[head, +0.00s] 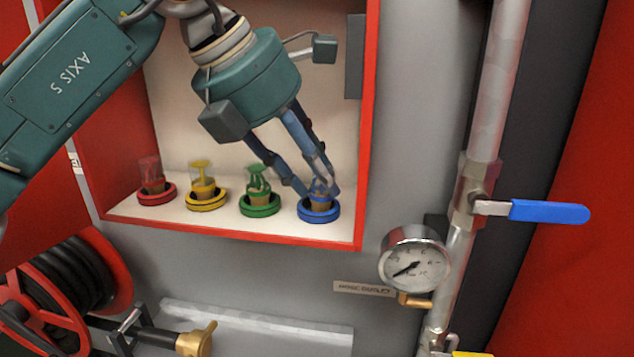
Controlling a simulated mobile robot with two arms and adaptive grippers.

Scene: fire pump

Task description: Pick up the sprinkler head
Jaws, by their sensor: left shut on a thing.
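Sprinkler heads stand in a row on the floor of a red-framed wall box, each in a coloured ring holder. The blue sprinkler head (321,186) sits at the right end, in or just at its blue ring (319,210). My left gripper (318,188) reaches down from above and is shut on the blue sprinkler head, its fingers hiding part of it. The green sprinkler head (258,180), the yellow one (202,172) and the red one (151,172) stand to the left in their own rings. My right gripper is not in view.
The box's red frame (368,120) stands close to the right of the gripper. A pressure gauge (414,262) and a pipe with a blue-handled valve (548,211) are farther right. A hose reel (70,290) with a brass nozzle (197,340) is at lower left.

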